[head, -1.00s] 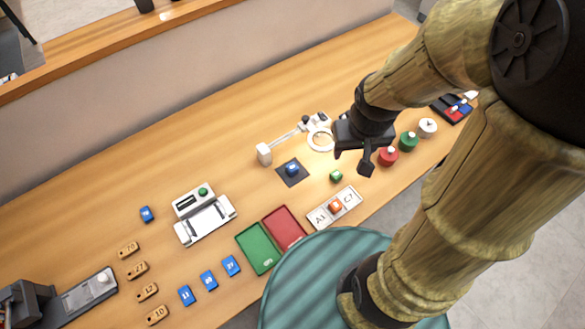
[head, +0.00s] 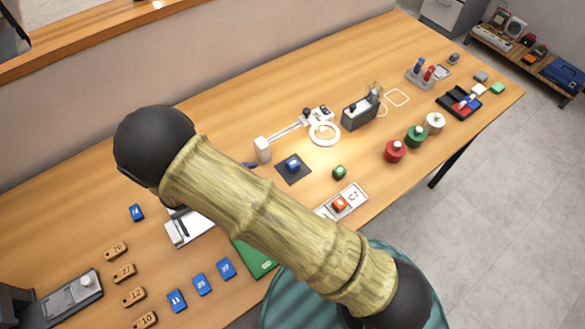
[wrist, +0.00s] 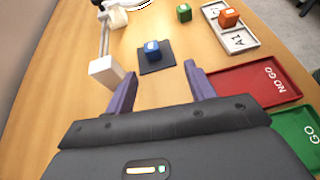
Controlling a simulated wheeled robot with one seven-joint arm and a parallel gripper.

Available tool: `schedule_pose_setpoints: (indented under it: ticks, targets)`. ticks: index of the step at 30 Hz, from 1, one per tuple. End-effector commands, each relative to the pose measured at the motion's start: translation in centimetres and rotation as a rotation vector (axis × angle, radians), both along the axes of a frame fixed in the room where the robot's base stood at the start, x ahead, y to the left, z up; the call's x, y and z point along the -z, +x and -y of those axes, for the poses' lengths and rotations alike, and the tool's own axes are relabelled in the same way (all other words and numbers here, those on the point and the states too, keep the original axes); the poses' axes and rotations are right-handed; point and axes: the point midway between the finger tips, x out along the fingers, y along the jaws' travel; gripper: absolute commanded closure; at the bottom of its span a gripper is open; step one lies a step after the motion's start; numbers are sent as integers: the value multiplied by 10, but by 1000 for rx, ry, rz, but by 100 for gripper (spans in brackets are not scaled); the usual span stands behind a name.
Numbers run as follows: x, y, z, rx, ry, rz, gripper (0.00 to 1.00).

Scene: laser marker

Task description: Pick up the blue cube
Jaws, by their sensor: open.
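The blue cube (head: 293,165) sits on a dark square mat (head: 285,177) in the middle of the table. In the wrist view the blue cube (wrist: 152,47) is ahead of my gripper (wrist: 160,88), on its mat (wrist: 157,66), between the lines of the two fingers. My gripper is open and empty, with its fingers apart from the cube. In the head view my arm hides nearly all of the gripper.
A white block (wrist: 106,71) on a lamp-like stand is left of the mat. A green cube (head: 339,172) and an orange cube (head: 340,204) on a white card (head: 356,194) are to the right. Red (wrist: 240,87) and green (wrist: 292,128) trays lie right of my gripper.

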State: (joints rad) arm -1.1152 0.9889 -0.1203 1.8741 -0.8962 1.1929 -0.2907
Motion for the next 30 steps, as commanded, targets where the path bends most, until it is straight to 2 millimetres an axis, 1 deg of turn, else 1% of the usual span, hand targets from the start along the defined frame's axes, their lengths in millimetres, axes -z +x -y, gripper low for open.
schedule_pose_setpoints:
  ticks: [1, 4, 14, 17, 20, 30]
  targets:
    - [7, -2, -9, -45, -35, 7, 45]
    - [9, -2, -18, -87, -67, 14, 45]
    - [9, -2, -17, -89, -68, 15, 45]
    - [11, 2, -11, -86, -69, 13, 45]
    - [15, 10, 1, -85, -70, 13, 45]
    - [37, 41, 47, -83, -71, 13, 45]
